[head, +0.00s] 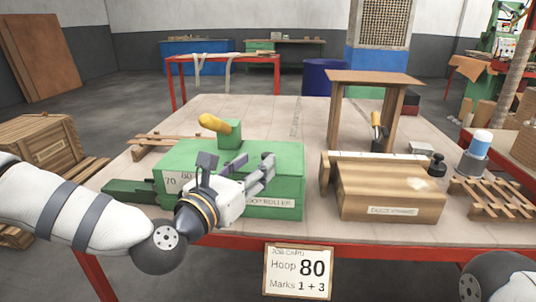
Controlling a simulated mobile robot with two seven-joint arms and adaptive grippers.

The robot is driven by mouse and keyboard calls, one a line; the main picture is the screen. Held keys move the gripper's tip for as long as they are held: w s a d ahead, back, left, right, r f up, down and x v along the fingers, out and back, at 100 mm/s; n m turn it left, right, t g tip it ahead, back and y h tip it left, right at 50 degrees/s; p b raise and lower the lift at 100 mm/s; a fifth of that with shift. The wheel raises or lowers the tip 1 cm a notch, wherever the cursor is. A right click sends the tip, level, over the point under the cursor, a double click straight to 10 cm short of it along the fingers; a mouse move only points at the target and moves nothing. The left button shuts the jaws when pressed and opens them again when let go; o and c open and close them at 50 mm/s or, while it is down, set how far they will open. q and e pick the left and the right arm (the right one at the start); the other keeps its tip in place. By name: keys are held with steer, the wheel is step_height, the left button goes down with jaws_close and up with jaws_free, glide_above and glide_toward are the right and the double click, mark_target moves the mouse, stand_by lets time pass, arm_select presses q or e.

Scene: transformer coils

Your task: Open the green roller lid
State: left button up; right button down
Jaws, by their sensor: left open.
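The green roller box (285,175) stands on the table, with a partly covered label ending in "OOP ROLLER" on its front and a plate with "70" at its left. A green block (230,135) stands on its top, with a yellow handle (215,124) tilted up to the left. I see no open gap in the top, and I cannot tell where the lid's edge runs. My left gripper (266,172) is open and empty in front of the box, covering part of its front. I cannot tell if it touches. My right gripper is out of view.
A job card (298,271) reading "Hoop 80, Marks 1 + 3" hangs at the table's front edge. A wooden block fixture (390,190) stands right of the box, with a wooden stand (375,78) behind. A slatted rack (492,196) lies far right.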

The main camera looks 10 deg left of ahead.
mark_target(268, 153)
arm_select(q)
steer(key=x, duration=0.6)
steer(key=shift+d, duration=0.1)
jaws_close()
